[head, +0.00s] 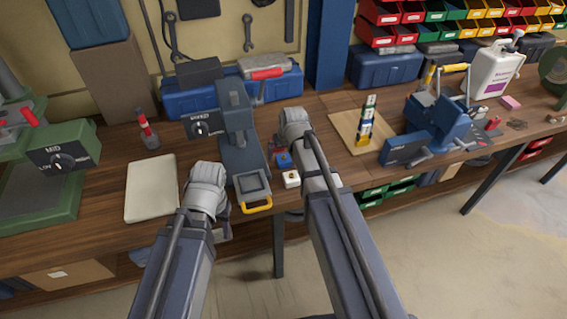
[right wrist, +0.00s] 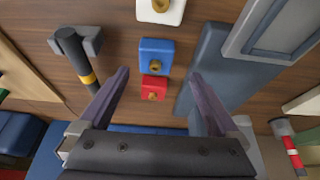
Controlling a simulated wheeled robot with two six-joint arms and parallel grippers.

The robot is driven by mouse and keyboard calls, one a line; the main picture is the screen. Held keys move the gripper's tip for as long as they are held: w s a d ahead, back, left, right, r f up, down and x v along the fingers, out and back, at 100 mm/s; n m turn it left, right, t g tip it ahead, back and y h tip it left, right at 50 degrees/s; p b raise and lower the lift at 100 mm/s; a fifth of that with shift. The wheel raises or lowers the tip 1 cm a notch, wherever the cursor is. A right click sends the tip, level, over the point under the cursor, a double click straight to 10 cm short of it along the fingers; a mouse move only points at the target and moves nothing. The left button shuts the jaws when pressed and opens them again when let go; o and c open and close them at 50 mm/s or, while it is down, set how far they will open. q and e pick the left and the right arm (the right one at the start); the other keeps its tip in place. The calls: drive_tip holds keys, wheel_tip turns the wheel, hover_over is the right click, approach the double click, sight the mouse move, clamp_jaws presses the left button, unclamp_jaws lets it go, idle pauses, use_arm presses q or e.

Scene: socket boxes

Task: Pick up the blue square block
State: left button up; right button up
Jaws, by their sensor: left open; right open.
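The blue square block (head: 284,160) lies on the wooden bench; it has a brass round piece on top. In the right wrist view the blue block (right wrist: 147,45) sits between a white block (right wrist: 172,12) and a red block (right wrist: 153,80). My right gripper (right wrist: 158,73) is open and empty, pointing down, its fingertips either side of the row, near the gap between blue and red. In the head view its fingers are mostly hidden by my arm. My left gripper (head: 222,224) is low by the bench's front edge, its fingers largely hidden.
A dark-handled hammer (right wrist: 75,50) lies on the blocks' other side. A pale pad (head: 151,188) lies left.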

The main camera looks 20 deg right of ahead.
sight(284, 157)
drive_tip(key=b+x, duration=0.2)
drive_tip(key=x, duration=0.1)
drive_tip(key=b+x, duration=0.2)
drive_tip(key=shift+s+d, duration=0.3)
drive_tip(key=shift+d, duration=0.05)
drive_tip(key=c, duration=1.5)
